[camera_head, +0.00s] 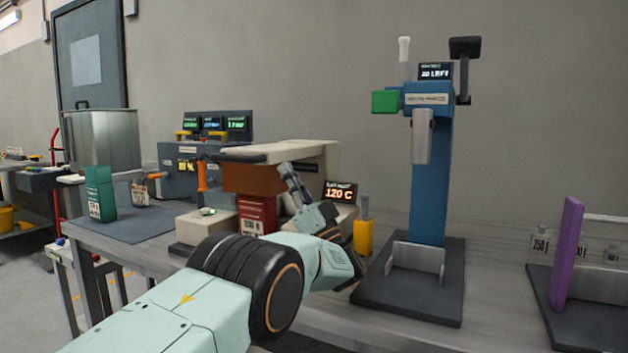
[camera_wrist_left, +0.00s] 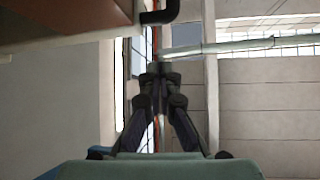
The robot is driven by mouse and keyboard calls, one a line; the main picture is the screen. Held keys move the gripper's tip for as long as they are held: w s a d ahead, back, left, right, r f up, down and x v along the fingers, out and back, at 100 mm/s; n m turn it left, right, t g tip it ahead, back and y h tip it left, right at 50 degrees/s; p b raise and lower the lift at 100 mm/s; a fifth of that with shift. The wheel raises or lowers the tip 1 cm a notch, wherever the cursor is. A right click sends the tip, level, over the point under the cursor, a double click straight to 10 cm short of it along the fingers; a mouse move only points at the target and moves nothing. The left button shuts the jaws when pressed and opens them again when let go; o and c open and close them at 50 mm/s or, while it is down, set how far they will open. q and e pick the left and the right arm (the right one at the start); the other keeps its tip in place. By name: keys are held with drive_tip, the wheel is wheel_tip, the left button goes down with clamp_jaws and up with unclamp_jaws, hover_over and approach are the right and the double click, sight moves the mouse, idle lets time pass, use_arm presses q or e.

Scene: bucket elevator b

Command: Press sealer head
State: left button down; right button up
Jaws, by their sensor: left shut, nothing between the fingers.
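The sealer (camera_head: 318,155) stands on the bench in the middle of the head view, with a cream top arm and an orange-brown block (camera_head: 250,179) below it. A display beside it reads 120 C (camera_head: 341,193). My left gripper (camera_head: 284,170) points upward in front of the sealer, overlapping its right part; whether they touch is unclear. In the left wrist view its fingers (camera_wrist_left: 160,72) are together and empty. A brown and cream part (camera_wrist_left: 60,18), probably the sealer's underside, shows at upper left, apart from the fingertips in the picture. My right gripper is not in view.
A red box (camera_head: 257,213) sits under the sealer. A green packet (camera_head: 100,193) and a grey control unit (camera_head: 190,160) are left.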

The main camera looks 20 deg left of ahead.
use_arm(q)
drive_tip(key=s+d, duration=0.2)
drive_tip(key=d, duration=0.5)
drive_tip(key=shift+s, duration=0.4)
